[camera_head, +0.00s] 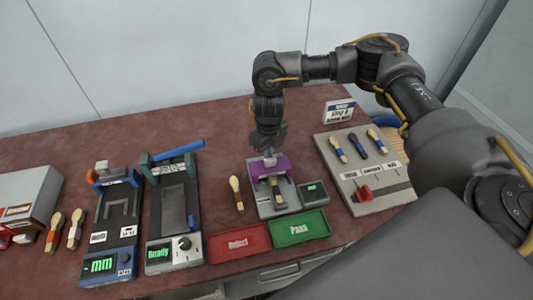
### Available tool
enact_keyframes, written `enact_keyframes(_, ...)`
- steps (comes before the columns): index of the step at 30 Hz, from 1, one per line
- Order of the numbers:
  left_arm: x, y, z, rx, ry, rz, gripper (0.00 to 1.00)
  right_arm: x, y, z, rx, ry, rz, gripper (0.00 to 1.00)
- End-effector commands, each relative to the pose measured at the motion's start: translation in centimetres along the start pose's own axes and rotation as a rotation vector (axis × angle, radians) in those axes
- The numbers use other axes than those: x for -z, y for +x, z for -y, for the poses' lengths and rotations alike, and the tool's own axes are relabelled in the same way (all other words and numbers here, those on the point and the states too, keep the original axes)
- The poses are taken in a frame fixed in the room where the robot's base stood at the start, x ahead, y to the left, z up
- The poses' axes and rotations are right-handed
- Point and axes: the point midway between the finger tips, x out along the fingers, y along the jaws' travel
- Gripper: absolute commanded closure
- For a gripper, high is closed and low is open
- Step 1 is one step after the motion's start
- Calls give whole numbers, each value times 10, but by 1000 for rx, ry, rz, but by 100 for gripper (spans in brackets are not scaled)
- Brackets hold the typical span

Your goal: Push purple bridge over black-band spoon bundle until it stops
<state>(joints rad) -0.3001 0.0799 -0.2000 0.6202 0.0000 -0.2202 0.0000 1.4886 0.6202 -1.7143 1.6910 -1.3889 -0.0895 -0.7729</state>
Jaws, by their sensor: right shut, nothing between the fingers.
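The purple bridge (258,165) stands across the grey press base (262,206) in the middle of the table. A spoon bundle with a dark band (277,192) lies on this base, partly under and in front of the bridge. My right gripper (268,154) points down at the top of the bridge, with its fingers shut and empty. The fingertips are at or just above the bridge; I cannot tell whether they touch. My left gripper is not in view.
A loose spoon (237,194) lies left of the base. A red tray (238,242) and a green tray (299,228) lie in front. A grey board (378,190) with several spoons stands right. Two devices (109,222) (173,212) and a grey box (30,196) stand left.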

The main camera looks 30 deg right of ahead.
Motion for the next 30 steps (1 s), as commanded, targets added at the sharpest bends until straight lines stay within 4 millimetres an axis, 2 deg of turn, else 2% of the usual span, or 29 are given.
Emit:
enact_keyframes(12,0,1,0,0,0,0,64,0,1,0,0,0,-2,100)
enact_keyframes(22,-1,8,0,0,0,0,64,-10,1,6,0,0,-1,100)
enact_keyframes(30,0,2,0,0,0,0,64,-10,-6,6,0,0,-1,100)
